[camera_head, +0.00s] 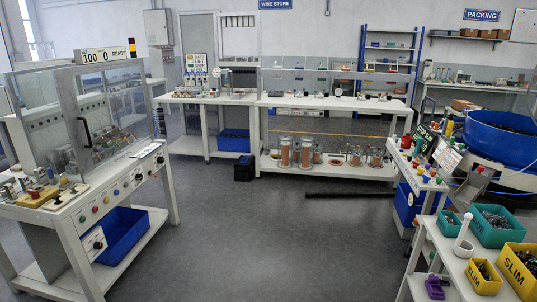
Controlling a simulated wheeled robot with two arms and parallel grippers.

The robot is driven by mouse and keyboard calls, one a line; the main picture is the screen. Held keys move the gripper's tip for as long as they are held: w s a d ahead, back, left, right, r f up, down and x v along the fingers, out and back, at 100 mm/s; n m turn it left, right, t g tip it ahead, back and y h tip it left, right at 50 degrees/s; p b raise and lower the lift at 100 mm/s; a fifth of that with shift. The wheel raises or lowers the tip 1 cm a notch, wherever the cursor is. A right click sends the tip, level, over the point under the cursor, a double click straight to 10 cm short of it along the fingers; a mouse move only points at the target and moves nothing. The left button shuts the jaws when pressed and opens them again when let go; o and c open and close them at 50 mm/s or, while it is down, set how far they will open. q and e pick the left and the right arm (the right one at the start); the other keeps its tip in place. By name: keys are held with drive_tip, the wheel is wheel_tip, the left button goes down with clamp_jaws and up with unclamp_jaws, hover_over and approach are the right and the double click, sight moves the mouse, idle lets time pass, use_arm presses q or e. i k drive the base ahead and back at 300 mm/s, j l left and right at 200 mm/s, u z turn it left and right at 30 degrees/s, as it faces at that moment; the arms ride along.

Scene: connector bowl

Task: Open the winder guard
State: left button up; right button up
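The winder stands at the left on a white bench (70,215). A clear, framed guard (110,100) encloses its back part. A black curved handle (85,132) is on the guard's front side. I cannot tell for sure whether the guard is fully shut. Buttons and knobs (115,191) line the bench's front panel. Neither of my grippers is in view.
The grey floor (250,240) in the middle is clear, apart from a long dark bar (348,195). A blue bin (122,235) sits under the winder. At right are a blue bowl (500,138), green bins (495,226) and yellow bins (484,276). Benches line the back.

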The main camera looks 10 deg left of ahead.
sight(66, 79)
drive_tip(key=i+u, duration=0.2)
drive_tip(key=i, duration=0.3)
drive_tip(key=i+l+u, duration=0.15)
drive_tip(key=i, duration=0.35)
drive_tip(key=i+l+u, duration=0.2)
drive_tip(key=i, duration=0.3)
drive_tip(key=i+j+u, duration=0.1)
drive_tip(key=i+u, duration=0.15)
drive_tip(key=u, duration=0.15)
drive_tip(key=i+u, duration=0.55)
drive_tip(key=u, duration=0.2)
